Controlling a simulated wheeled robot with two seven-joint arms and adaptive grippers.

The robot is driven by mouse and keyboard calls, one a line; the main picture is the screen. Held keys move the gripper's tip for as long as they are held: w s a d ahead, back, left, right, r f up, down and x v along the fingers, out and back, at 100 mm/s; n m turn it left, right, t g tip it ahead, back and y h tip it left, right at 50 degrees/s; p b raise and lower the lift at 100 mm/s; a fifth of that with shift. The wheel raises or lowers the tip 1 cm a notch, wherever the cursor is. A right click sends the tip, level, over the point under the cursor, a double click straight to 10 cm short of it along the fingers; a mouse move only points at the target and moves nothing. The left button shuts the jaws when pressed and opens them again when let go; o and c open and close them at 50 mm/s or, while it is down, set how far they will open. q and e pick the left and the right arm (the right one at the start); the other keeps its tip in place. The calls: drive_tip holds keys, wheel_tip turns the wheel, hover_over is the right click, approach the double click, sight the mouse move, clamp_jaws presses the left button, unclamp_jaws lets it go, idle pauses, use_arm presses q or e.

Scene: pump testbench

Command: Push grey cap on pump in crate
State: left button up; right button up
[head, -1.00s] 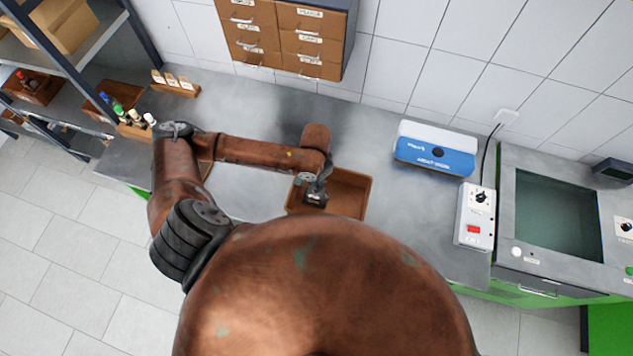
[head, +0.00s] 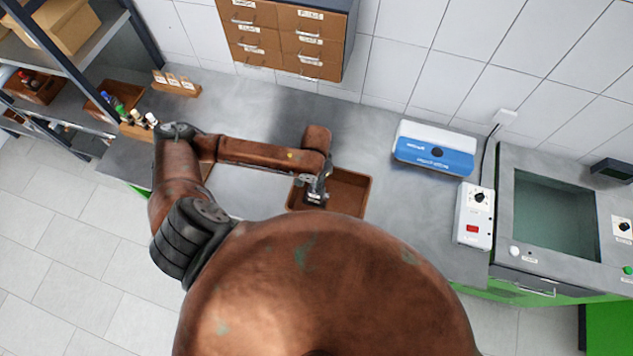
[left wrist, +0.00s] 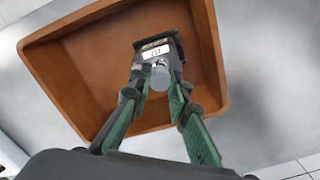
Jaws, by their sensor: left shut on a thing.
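The brown crate (head: 349,192) stands on the grey bench, and it fills much of the left wrist view (left wrist: 70,62). The pump (left wrist: 155,48), a dark block with a light display, is inside the crate. The round grey cap (left wrist: 160,74) shows at the pump's near end, between my left fingertips. My left gripper (left wrist: 159,84) is shut on the grey cap, its green-backed fingers on either side. The cap appears against the pump; I cannot tell how far it is pushed on. In the head view my left gripper (head: 316,190) reaches into the crate. My right gripper is not in view.
A blue and white box (head: 434,150) stands right of the crate at the back. A white switch box (head: 475,214) and a glass-topped tank (head: 553,215) are farther right. Small bottles (head: 138,117) stand at the left. Bench between crate and blue box is clear.

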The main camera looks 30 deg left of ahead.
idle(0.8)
use_arm(q)
drive_tip(key=shift+p, duration=0.6)
drive_tip(key=shift+p, duration=0.35)
idle(0.5)
drive_tip(key=shift+f, duration=0.15)
drive_tip(key=shift+p, duration=0.35)
idle(0.6)
drive_tip(key=shift+p, duration=0.3)
drive_tip(key=shift+f, duration=0.1)
idle(0.7)
drive_tip(key=shift+f+p, duration=0.2)
drive_tip(key=shift+p, duration=0.3)
idle(0.8)
